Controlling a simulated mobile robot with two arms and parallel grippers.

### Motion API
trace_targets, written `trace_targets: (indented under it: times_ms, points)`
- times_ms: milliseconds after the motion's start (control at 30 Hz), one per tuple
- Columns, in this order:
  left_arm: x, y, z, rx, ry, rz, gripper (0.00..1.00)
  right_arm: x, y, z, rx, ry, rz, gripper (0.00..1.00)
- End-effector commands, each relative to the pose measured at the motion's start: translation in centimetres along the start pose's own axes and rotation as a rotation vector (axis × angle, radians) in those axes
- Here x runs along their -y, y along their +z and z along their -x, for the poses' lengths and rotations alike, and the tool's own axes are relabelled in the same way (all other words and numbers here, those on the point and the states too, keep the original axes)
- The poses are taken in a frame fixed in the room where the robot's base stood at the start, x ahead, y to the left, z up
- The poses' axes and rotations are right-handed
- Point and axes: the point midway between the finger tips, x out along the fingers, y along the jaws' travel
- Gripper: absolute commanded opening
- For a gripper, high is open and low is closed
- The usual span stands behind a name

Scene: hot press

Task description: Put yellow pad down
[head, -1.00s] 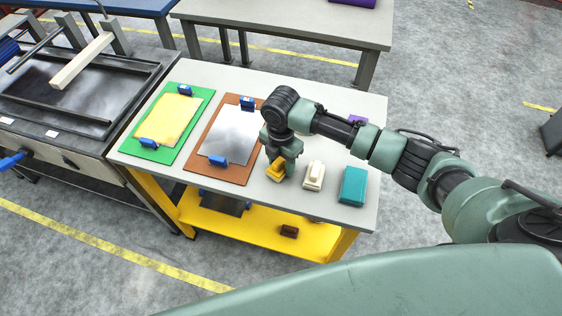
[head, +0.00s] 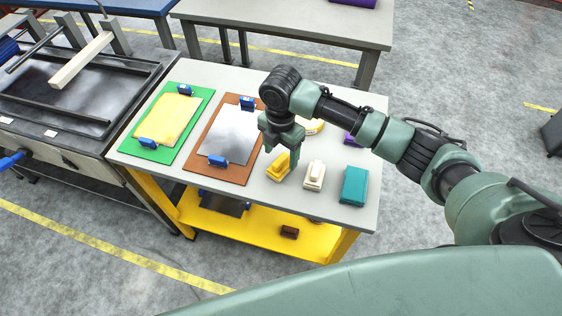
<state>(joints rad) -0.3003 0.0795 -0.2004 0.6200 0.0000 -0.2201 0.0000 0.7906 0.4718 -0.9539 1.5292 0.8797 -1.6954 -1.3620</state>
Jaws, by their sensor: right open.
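The yellow pad (head: 279,168) rests on the grey table top, between the brown board and a white pad. It looks like a small block with a raised grip on top. My right gripper (head: 281,152) is open and empty just above and behind the yellow pad, its fingers pointing down. From this angle I cannot tell exactly how large the gap between the fingers and the pad is. My left gripper is not in view.
The white pad (head: 314,176) and a teal block (head: 354,186) stand right of the yellow pad. The brown board (head: 196,170) with a metal sheet and blue clamps lies left, then a green board (head: 134,149) with a yellow sheet. A press (head: 70,90) stands at far left.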

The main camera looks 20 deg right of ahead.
Motion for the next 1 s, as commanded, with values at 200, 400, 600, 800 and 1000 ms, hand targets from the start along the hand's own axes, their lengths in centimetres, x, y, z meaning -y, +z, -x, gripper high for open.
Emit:
trace_targets:
  times_ms: [200,400,600,800,1000]
  points:
    - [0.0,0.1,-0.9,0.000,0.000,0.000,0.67,-0.1,0.0,4.5,0.002,0.004,0.001,0.67]
    - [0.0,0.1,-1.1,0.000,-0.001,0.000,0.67,0.0,0.0,6.7,0.001,0.000,0.000,0.67]
    - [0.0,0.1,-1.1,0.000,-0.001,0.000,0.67,0.0,0.0,7.1,0.000,-0.001,0.000,0.67]
    - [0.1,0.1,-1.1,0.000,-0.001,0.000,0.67,0.0,0.0,7.1,0.000,-0.001,0.000,0.67]
    - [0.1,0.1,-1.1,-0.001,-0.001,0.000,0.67,0.0,0.0,7.1,0.000,-0.001,0.000,0.67]
